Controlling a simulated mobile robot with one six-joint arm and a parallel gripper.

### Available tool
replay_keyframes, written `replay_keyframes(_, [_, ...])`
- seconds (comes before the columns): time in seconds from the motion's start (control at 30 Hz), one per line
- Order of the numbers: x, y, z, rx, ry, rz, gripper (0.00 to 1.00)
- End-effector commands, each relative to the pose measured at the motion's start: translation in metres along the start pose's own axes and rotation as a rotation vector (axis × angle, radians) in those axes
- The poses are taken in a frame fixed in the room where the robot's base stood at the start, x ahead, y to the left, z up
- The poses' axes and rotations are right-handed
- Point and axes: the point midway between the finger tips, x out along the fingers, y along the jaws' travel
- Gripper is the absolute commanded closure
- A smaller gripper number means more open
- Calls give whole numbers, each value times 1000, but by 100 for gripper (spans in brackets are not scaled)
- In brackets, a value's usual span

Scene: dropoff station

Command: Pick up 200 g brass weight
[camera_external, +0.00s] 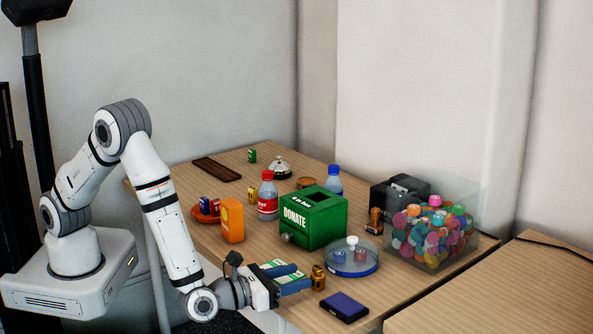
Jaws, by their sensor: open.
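A small brass weight (318,278) stands upright near the front edge of the wooden table (408,297). My gripper (298,278) is low over the table just left of the weight, with its blue fingers apart and pointing right towards it. I cannot tell whether a fingertip touches the weight. A second small brass-coloured piece (252,195) stands farther back; its marking is too small to read. No number can be read on the near weight either.
A dark blue flat box (344,306) lies right of the weight. A round lidded dish (352,262) and a green donation box (314,222) stand behind. A clear bin of capsules (432,238) is at right.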

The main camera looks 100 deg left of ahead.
Motion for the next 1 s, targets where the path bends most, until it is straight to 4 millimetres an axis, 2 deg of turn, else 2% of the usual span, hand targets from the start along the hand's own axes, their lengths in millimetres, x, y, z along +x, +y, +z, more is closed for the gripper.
replay_keyframes(0.23, [25,2,1,-1,1,5,52])
replay_keyframes(0.47, [59,4,2,-3,1,7,52])
replay_keyframes(0.7, [63,3,3,-2,1,3,52])
replay_keyframes(1.0, [63,3,2,-2,1,4,75])
